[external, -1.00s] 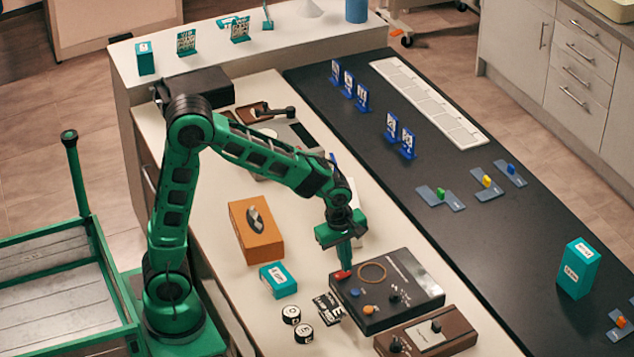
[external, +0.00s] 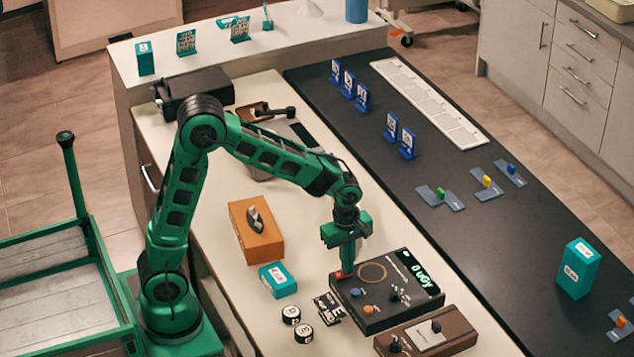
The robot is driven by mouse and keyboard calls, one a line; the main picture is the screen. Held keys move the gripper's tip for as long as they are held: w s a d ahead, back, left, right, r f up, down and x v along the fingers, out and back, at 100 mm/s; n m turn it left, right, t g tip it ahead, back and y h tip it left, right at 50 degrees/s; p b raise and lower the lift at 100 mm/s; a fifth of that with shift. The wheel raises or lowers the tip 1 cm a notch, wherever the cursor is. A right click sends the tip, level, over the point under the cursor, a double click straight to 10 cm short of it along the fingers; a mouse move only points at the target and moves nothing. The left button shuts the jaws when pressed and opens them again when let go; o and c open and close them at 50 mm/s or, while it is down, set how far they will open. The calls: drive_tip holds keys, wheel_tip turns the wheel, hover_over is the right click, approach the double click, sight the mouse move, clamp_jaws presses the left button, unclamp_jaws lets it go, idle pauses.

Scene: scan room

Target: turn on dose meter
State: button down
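The dose meter (external: 386,292) is a black box on the light counter, with a ring outline, a blue button, an orange button and a dark knob on top. Its display (external: 420,270) is lit green and reads "0 uGy".
A teal box (external: 278,280), small black-and-white cylinders (external: 291,314) and an orange box (external: 257,230) are to the left. The dark worktop (external: 480,240) to the right has free room.

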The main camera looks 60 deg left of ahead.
drive_tip(key=shift+s+f, duration=0.2)
drive_tip(key=shift+f, duration=0.25)
drive_tip(key=shift+s, duration=0.3)
drive_tip(key=shift+s+f, duration=0.1)
drive_tip(key=shift+f, duration=0.05)
drive_tip(key=shift+r, duration=0.2)
drive_tip(key=w+r, duration=0.3)
drive_tip(key=r, duration=1.1)
drive_tip(key=shift+r, duration=0.25)
drive_tip(key=s+f+m, duration=0.4)
drive_tip(key=s+m, duration=0.8)
drive_tip(key=s, duration=0.4)
drive_tip(key=s+f+m, duration=0.3)
drive_tip(key=s+m, duration=0.9)
drive_tip(key=s, duration=0.4)
drive_tip(key=shift+s+d+f+g, duration=0.2)
drive_tip(key=shift+d+f+g, duration=0.05)
drive_tip(key=shift+f+g, duration=0.1)
